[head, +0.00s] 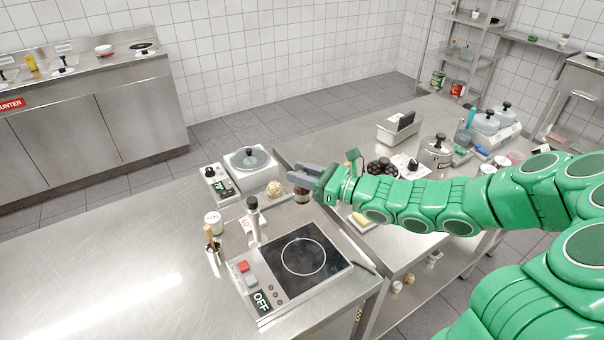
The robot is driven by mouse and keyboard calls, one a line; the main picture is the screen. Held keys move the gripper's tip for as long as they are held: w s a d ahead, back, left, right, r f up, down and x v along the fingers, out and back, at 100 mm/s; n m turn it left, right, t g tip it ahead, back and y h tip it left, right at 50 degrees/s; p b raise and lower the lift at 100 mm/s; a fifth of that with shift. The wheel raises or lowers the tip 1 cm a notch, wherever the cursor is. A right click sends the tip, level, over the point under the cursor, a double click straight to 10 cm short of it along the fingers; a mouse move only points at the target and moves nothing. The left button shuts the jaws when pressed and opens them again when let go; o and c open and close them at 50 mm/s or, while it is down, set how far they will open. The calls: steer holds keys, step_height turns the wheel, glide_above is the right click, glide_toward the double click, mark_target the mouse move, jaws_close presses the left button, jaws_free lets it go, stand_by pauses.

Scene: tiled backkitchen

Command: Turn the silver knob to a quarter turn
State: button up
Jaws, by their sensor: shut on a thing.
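My gripper (298,173) is at the middle of the view, its grey fingers reaching left past the edge of the hob counter. A small dark brown object (302,194) shows at and just below the fingers, and the jaws are shut on it as far as I can see. The fingers hide its top. I cannot pick out the silver knob with certainty. A control box (218,184) left of the gripper carries a dark round knob.
A black hob (304,257) with an OFF sign lies in front of my gripper. A white scale-like appliance (250,165), a beige round item (274,188) and a black-topped grinder (253,214) stand nearby. A steel pot (437,150) is at right.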

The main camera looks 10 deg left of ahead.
steer(key=shift+m+t, duration=0.5)
steer(key=shift+t, duration=0.2)
stand_by(0.4)
steer(key=o, duration=0.9)
steer(key=shift+d, duration=0.1)
steer(key=shift+v, duration=3.85)
steer(key=shift+o, duration=0.2)
